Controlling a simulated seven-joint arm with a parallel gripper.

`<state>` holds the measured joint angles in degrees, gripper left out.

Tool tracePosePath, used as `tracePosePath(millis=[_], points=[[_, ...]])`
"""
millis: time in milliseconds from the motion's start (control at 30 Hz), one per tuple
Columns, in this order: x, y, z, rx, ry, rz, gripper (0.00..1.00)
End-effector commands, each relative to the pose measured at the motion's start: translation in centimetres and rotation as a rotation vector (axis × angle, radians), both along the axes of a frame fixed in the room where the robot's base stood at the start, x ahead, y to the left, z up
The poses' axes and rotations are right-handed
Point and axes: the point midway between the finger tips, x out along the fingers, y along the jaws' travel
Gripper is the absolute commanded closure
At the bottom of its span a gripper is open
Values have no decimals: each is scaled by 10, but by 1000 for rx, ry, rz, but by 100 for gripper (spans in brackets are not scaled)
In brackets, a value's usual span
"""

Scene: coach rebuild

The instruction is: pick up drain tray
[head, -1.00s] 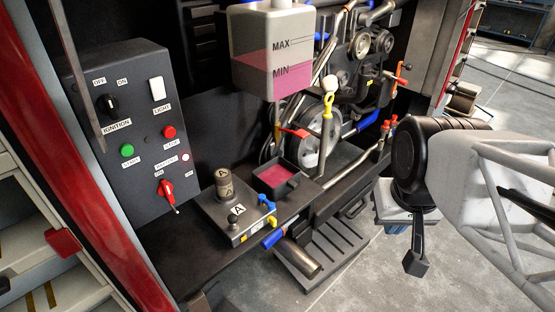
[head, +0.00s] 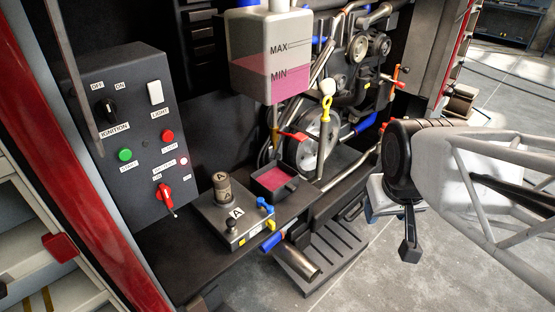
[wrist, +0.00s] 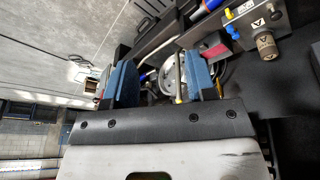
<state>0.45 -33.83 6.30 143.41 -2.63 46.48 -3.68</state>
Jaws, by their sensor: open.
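A small dark square tray (head: 290,186) with pink liquid in it sits on the black ledge, just right of a dark block marked A. I take it to be the drain tray. It also shows in the wrist view (wrist: 220,51), beyond the right finger, partly hidden. My gripper (wrist: 160,80) is open and empty, with its two blue fingers apart. Through the gap I see a pulley and a yellow rod farther off. In the head view my gripper (head: 410,245) hangs to the right of the engine bay, well away from the tray; its fingers are hard to make out there.
The dark block (head: 233,215) with a knob and blue and yellow fittings stands close left of the tray. A coolant tank (head: 270,60) hangs above. The pulley (head: 310,150) and pipes are behind. A slotted step (head: 330,250) lies below.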

Motion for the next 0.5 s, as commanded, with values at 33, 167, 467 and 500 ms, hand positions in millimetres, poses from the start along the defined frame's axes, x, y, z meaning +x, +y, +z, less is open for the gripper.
tracePosePath(millis=[33, 167, 467, 500], points=[[13, -1, -5, -16, -17, 30, 49], [54, -4, -18, -76, -91, 137, 49], [153, -4, -56, -237, -280, 431, 49], [165, -3, -62, -258, -305, 470, 49]])
